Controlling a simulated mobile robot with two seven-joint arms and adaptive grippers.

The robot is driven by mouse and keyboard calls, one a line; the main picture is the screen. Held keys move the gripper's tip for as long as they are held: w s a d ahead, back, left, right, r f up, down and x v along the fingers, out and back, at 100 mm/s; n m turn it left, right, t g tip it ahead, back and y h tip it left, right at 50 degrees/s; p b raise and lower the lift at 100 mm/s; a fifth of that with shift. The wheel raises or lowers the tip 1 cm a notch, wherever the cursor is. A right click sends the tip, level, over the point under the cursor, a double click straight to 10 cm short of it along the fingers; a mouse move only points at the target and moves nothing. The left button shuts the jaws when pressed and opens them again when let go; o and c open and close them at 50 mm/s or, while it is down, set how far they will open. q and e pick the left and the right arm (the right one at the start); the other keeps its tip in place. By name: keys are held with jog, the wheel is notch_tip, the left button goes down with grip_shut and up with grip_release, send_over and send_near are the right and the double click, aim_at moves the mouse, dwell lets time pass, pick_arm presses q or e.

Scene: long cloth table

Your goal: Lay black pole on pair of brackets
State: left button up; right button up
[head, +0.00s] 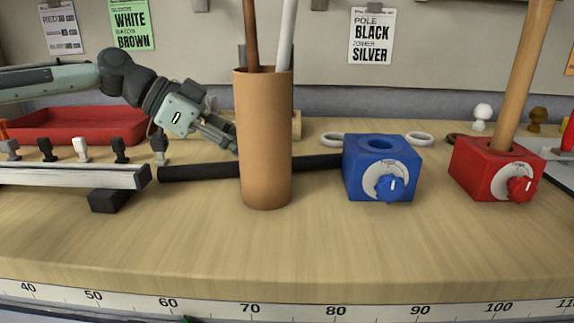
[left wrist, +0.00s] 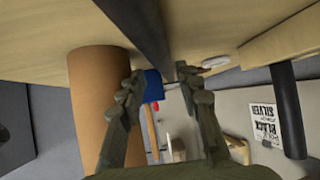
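The black pole (head: 200,172) lies low along the table, passing behind the cardboard tube (head: 264,150), with its right end by the blue box (head: 382,165). My left gripper (head: 232,146) reaches in from the left just above the pole, its tips close to the tube's back left side. In the left wrist view its fingers (left wrist: 160,85) are apart, with the pole (left wrist: 145,30) running lengthwise ahead of the gap; I see no grip on it. I cannot identify the pair of brackets with certainty. My right gripper is not in view.
The tube holds a brown and a white pole. A wooden pole (head: 525,75) stands in the red box (head: 495,165). A pale rail with knobs (head: 70,176) and a red tray (head: 80,122) are at left. The front table is clear. A dark upright cylinder (left wrist: 287,110) shows in the wrist view.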

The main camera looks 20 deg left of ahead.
pick_arm(q)
jog(key=x, duration=0.4)
jog(key=shift+w+d+f, duration=0.1)
jog(key=shift+w+f, duration=0.1)
jog(key=shift+c, duration=0.2)
grip_shut()
